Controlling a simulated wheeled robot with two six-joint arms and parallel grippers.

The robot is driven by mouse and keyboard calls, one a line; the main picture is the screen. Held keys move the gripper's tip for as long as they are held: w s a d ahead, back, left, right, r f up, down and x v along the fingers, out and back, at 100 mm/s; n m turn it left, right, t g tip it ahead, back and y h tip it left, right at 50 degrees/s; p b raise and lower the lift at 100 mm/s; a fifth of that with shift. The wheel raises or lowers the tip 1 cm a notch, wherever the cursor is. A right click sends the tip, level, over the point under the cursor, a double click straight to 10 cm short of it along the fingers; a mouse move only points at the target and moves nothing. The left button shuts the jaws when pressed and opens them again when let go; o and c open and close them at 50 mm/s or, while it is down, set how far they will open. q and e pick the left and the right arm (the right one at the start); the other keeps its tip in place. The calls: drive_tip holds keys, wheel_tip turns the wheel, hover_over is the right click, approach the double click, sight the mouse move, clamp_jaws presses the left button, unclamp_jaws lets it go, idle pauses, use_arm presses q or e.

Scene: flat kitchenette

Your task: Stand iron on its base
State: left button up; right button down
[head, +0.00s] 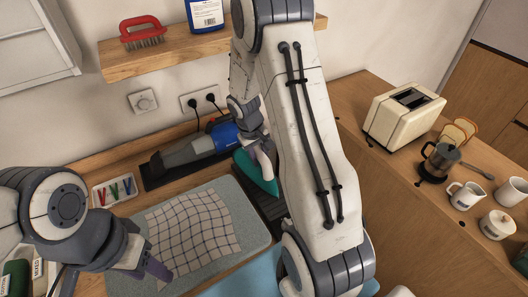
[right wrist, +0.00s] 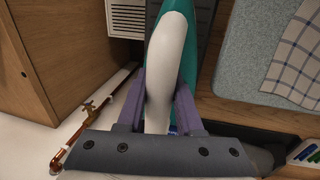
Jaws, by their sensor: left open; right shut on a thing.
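The iron is teal with a white handle. In the head view its teal body (head: 256,174) shows beside the grey mat, over a dark ridged surface (head: 272,206); I cannot tell whether it touches it. My right gripper (head: 262,146) is shut on the iron's handle. In the right wrist view the white handle (right wrist: 168,58) runs between the purple fingers (right wrist: 158,105), with the teal body (right wrist: 186,75) behind it. The iron's underside is hidden. My left gripper (head: 152,268) is open and empty over the mat's near left edge.
A checked cloth (head: 192,232) lies on the grey mat (head: 248,222). A blue-grey handheld vacuum (head: 195,150) lies behind it, with a tray of coloured pegs (head: 115,190) to the left. A toaster (head: 402,115) and cups stand on the right counter.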

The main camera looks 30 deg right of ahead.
wheel_tip(320, 180, down, 3)
drive_tip(key=shift+r, duration=0.2)
drive_tip(key=shift+f, duration=0.15)
drive_tip(key=c, duration=1)
unclamp_jaws()
drive_tip(key=shift+f, duration=0.1)
drive_tip(key=o, duration=0.4)
drive_tip(key=shift+s, duration=0.1)
drive_tip(key=shift+o, duration=0.2)
